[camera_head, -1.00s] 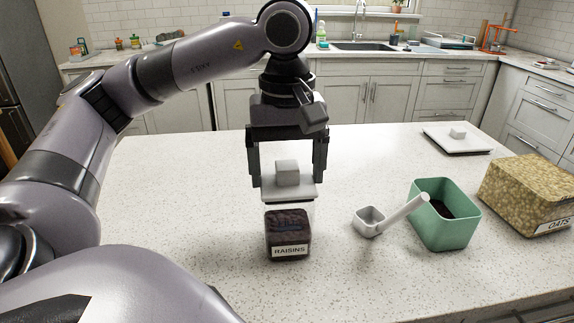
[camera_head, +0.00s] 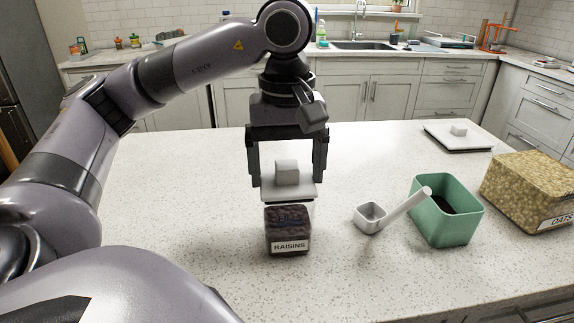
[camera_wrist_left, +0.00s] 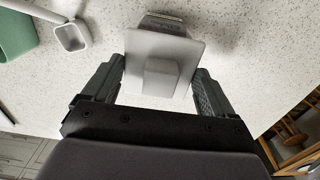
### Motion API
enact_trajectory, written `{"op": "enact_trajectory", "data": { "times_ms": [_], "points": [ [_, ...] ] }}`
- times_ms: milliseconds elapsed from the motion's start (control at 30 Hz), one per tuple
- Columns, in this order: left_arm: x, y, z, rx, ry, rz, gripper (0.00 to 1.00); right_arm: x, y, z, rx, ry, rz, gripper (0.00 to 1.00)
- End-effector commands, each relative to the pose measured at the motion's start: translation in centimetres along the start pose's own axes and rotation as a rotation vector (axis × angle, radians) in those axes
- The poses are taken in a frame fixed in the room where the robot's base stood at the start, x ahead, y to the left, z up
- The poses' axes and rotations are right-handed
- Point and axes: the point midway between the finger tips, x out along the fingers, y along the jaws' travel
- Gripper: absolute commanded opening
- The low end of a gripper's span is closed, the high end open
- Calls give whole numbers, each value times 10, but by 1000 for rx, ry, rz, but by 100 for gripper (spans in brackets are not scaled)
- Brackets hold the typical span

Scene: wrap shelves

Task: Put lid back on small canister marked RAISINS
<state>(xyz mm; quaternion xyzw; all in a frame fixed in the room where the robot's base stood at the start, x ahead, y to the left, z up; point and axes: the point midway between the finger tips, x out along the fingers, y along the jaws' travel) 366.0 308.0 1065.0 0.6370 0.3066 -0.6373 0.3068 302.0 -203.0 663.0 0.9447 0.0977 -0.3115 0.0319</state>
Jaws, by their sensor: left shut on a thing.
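The small canister marked RAISINS (camera_head: 288,232) stands upright on the counter, with dark contents showing through its clear walls. My left gripper (camera_head: 287,187) is shut on a white square lid with a block knob (camera_head: 287,173), its fingers at the lid's two side edges. The lid is level, just above the canister's top and partly over it. I cannot tell whether they touch. In the left wrist view the lid (camera_wrist_left: 160,63) sits between the fingers and hides most of the canister (camera_wrist_left: 163,22). My right gripper is in neither view.
A white scoop (camera_head: 371,217) leans its handle on a green open container (camera_head: 446,212) with dark contents. A larger canister marked OATS (camera_head: 530,190) stands at the right. Another white lid (camera_head: 458,138) lies farther back. The counter's left part is clear.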

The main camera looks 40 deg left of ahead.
Motion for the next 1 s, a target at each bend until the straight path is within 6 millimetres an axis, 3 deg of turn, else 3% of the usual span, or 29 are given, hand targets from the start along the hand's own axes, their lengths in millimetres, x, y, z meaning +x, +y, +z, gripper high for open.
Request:
{"op": "enact_trajectory", "data": {
  "times_ms": [333,367,400,767,1000],
  "points": [
    [0,0,0,0,0,1,56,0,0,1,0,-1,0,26],
    [0,0,0,0,0,1,93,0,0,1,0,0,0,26],
    [0,0,0,0,0,1,100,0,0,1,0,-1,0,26],
    [-1,0,0,0,0,1,100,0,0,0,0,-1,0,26],
    [-17,0,0,0,0,1,100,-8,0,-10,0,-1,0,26]
  ]
}}
